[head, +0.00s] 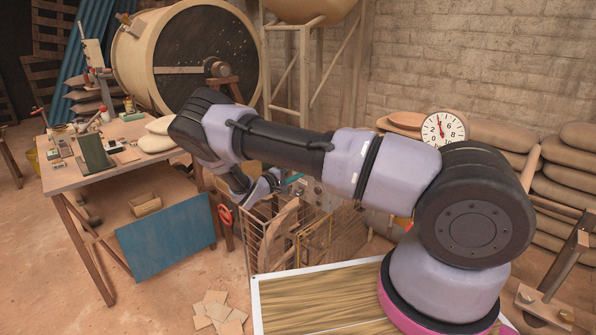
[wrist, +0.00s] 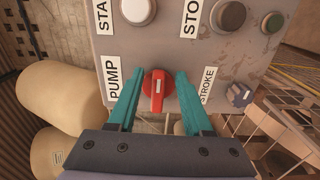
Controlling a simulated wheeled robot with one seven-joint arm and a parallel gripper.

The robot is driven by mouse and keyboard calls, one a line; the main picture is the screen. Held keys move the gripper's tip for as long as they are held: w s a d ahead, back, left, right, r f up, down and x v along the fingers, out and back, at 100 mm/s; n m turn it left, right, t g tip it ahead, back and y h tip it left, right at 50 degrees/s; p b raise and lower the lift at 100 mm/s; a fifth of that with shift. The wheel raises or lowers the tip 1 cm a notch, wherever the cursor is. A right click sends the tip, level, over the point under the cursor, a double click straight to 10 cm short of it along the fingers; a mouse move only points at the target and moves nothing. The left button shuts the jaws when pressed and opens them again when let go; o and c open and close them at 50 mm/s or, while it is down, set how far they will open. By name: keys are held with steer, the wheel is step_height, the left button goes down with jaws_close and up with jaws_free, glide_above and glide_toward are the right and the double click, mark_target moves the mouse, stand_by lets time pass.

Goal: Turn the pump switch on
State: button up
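The pump switch (wrist: 158,84) is a red round knob with a raised grip and a pale mark, beside a PUMP label (wrist: 112,80) on a grey control panel (wrist: 172,42). The grip lies upright in the wrist view. My gripper (wrist: 159,76) has its two teal fingers apart, one on each side of the knob. I cannot tell whether either finger touches it. In the head view, the control panel (head: 318,193) is partly hidden behind my arm, and the knob cannot be made out.
A wire cage (head: 300,240) stands below the panel. A cluttered workbench (head: 85,178) stands left.

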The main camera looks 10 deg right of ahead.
steer(key=v, duration=1)
steer(key=shift+s+a, duration=0.25)
steer(key=shift+a, duration=0.1)
steer(key=shift+r, duration=0.1)
